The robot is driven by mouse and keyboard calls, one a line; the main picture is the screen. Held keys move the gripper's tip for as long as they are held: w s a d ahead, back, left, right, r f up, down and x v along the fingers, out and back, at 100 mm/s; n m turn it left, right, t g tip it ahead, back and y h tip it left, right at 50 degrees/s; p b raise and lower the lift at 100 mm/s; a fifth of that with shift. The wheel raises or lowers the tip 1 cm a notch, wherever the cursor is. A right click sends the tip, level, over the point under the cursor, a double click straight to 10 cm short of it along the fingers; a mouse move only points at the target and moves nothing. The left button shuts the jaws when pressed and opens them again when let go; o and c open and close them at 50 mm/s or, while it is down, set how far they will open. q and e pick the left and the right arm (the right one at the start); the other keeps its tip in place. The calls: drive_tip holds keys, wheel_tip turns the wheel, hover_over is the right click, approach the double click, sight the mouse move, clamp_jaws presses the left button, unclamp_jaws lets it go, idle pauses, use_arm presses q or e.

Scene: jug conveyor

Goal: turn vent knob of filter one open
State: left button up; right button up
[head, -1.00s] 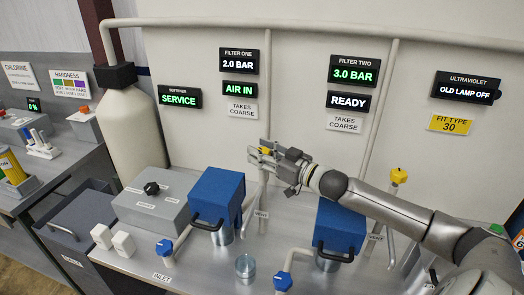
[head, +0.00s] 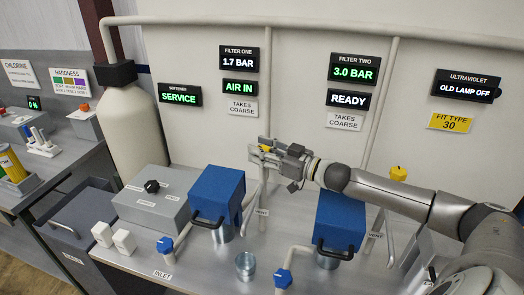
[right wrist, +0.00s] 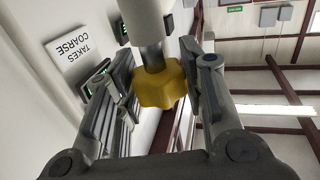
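The yellow vent knob of filter one (right wrist: 160,85) sits at the end of its pale pipe, between the fingers of my right gripper in the right wrist view. The fingers lie close against both sides of it, and the gripper looks shut on it. In the head view my right gripper (head: 264,149) is at the pipe right of the blue filter one housing (head: 218,187), hiding most of the knob. The filter one display (head: 238,60) reads 1.7 BAR, and the one below (head: 239,87) reads AIR IN. My left gripper is not in view.
The blue filter two housing (head: 341,218) stands under my right arm, with another yellow knob (head: 398,173) behind it. Blue inlet knobs (head: 165,245) and a clear glass (head: 245,264) are at the bench front. A grey softener box (head: 157,200) stands left.

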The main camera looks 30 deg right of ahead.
drive_tip(key=o, duration=0.4)
drive_tip(key=shift+o, duration=0.2)
drive_tip(key=shift+s, duration=0.1)
drive_tip(key=shift+v, duration=0.85)
drive_tip(key=v, duration=1)
drive_tip(key=shift+d, duration=0.1)
idle(0.4)
